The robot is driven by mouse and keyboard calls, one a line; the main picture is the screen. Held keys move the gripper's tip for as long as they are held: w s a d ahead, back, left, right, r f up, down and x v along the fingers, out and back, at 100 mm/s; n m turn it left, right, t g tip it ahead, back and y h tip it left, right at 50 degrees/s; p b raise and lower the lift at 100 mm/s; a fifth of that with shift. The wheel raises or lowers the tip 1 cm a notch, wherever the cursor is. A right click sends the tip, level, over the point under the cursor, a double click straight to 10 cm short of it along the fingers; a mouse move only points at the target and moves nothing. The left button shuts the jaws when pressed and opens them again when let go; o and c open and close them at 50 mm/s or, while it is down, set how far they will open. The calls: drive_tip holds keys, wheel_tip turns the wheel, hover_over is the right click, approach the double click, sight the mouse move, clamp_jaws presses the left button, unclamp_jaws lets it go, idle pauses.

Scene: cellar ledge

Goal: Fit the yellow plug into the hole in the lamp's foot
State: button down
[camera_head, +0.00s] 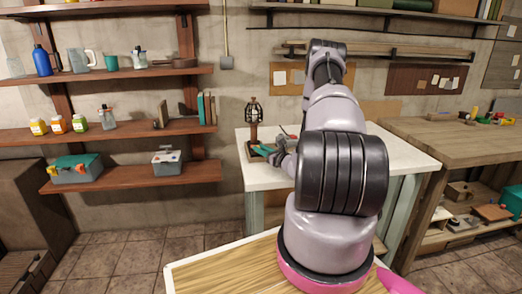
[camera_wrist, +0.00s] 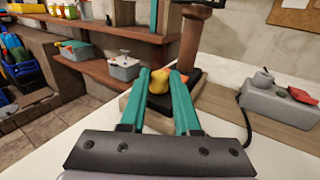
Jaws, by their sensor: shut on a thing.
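My gripper (camera_wrist: 161,76) has teal fingers and is shut on the yellow plug (camera_wrist: 158,86), which sits between the fingertips in the wrist view. In the head view my gripper (camera_head: 263,150) is low beside the lamp (camera_head: 254,114) on the white table. The lamp has a dark cage top and a brown post (camera_wrist: 189,42); its dark foot (camera_wrist: 196,75) lies just beyond the plug in the wrist view. The hole is not visible, and I cannot tell whether the plug touches the foot.
The white table (camera_head: 405,153) has free room to the right. A grey box with a black cable (camera_wrist: 281,104) lies right of the lamp in the wrist view. Wall shelves (camera_head: 140,178) with a toolbox (camera_head: 76,169) stand to the left. A wooden workbench (camera_head: 455,140) stands to the right.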

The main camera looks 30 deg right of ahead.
drive_tip(key=c, duration=0.6)
unclamp_jaws()
drive_tip(key=shift+o, duration=0.2)
drive_tip(key=v, duration=1)
drive_tip(key=shift+s, duration=0.4)
